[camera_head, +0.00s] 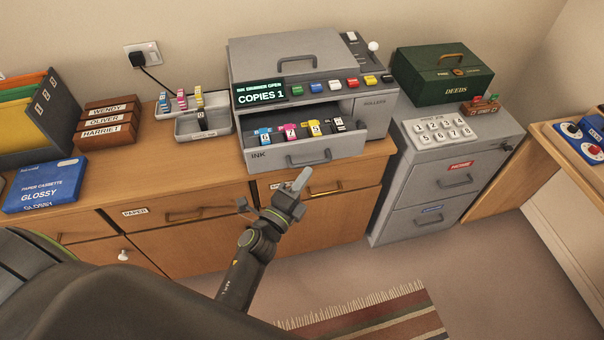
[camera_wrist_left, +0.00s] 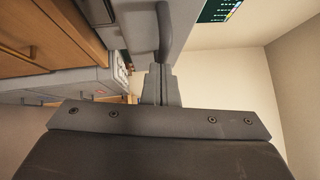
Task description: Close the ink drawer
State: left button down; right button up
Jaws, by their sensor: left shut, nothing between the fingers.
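The ink drawer (camera_head: 290,157) is pulled out at the front of the grey copier (camera_head: 300,65), with several coloured ink cartridges standing in it. Its grey front carries the word INK and a bar handle (camera_head: 308,160). The copier's display (camera_head: 260,93) reads "INK DRAWER OPEN, COPIES 1". My left gripper (camera_head: 301,177) is shut and empty, just in front of and below the drawer handle. In the left wrist view its fingers (camera_wrist_left: 160,84) point at the handle (camera_wrist_left: 164,30); I cannot tell whether they touch. My right gripper is not in view.
A grey tray (camera_head: 203,124) with cartridges stands left of the copier on the wooden bureau (camera_head: 190,165). A grey filing cabinet (camera_head: 455,165) stands to the right, bearing a keypad and a green deeds box (camera_head: 442,75). The floor in front has a striped rug (camera_head: 375,318).

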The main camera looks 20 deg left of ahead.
aim_at(293, 141)
pick_arm(q)
jog(key=shift+d, duration=0.25)
jog(key=shift+a, duration=0.1)
jog(key=w+a+b, duration=0.1)
jog(key=w+a, duration=0.1)
jog(key=w, duration=0.1)
jog(key=w+a+b, duration=0.1)
jog(key=w+a, duration=0.1)
jog(key=w, duration=0.2)
jog(key=w+a, duration=0.3)
jog(key=shift+w+f+b, duration=0.1)
jog(key=shift+w+b, duration=0.15)
jog(key=shift+b, duration=0.15)
jog(key=shift+w+a, duration=0.2)
jog(key=shift+w, duration=0.1)
jog(key=shift+r, duration=0.45)
